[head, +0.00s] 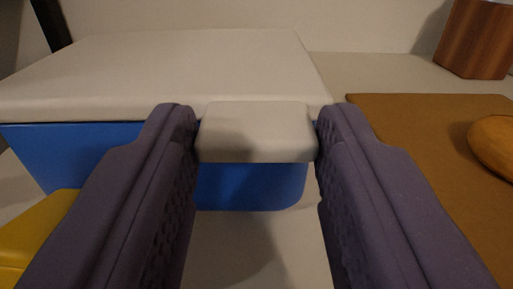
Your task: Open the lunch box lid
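The lunch box (250,188) is blue with a pale grey-white lid (190,70), at the left and centre of the head view. The lid lies flat on the box and looks closed. A pale tab (255,133) sticks out from the lid's front edge toward me. My gripper (256,130) has its two dark purple fingers spread, one on each side of the tab. The tab fills the gap, and both fingers appear to touch its ends. The fingers hide parts of the box front.
A brown board (430,125) lies to the right, with an orange-brown rounded item (495,145) on it. A wooden block-like object (474,40) stands at the back right. A yellow object (35,235) is at the lower left. A pale wall is behind the box.

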